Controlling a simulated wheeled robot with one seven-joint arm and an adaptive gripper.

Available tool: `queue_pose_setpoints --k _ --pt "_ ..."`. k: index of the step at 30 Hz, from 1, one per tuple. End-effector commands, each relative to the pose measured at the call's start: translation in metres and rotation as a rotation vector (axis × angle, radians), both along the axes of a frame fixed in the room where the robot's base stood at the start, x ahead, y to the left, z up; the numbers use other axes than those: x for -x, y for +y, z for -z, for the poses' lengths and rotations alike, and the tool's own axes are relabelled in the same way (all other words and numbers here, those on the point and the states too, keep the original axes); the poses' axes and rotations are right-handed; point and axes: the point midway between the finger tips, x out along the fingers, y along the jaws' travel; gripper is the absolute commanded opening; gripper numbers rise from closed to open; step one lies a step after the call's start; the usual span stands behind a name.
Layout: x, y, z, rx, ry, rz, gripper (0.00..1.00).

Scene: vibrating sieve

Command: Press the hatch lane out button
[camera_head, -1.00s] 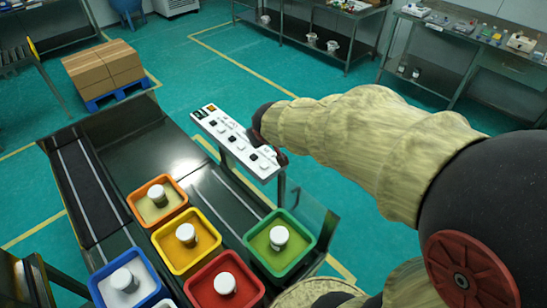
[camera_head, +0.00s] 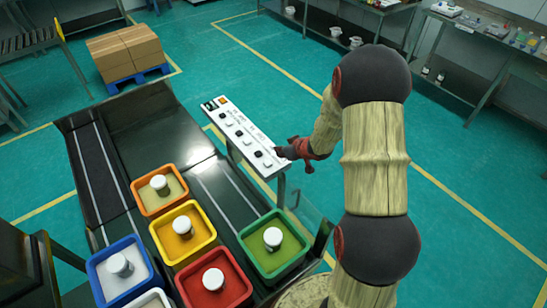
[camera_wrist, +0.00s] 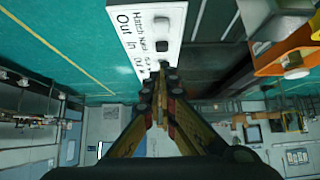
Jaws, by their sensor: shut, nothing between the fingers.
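The white control panel (camera_head: 240,131) stands on a post beside the conveyor, with a row of dark buttons and black lettering. My gripper (camera_head: 279,152) is shut and empty at the panel's near right end. In the wrist view the panel (camera_wrist: 137,12) appears upside down, with "Hatch", "Out" and "In" lettering. There a black button (camera_wrist: 162,47) and a greyer button (camera_wrist: 162,21) show beyond my fingertips (camera_wrist: 162,75). The fingers overlap the panel's end and hide part of its lettering. I cannot tell whether they touch it. The exact lane-out label is not clearly readable.
Orange (camera_head: 136,195), yellow (camera_head: 157,232), green (camera_head: 244,241), red (camera_head: 181,279) and blue (camera_head: 92,270) trays holding white-lidded jars sit on the conveyor below the panel. Boxes (camera_head: 125,52) on a blue pallet stand at the back left. Floor right of the arm is clear.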

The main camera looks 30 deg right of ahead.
Motion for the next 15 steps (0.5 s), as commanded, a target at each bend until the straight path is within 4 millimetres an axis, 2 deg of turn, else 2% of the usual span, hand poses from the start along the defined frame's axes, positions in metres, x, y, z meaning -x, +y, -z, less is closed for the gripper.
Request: queue_pose_setpoints --k 11,15 --pt "-0.0004 0.0008 0.0023 -0.003 0.001 -0.003 0.00" --pt "-0.0069 0.0024 0.0108 -0.003 0.002 -0.002 0.00"
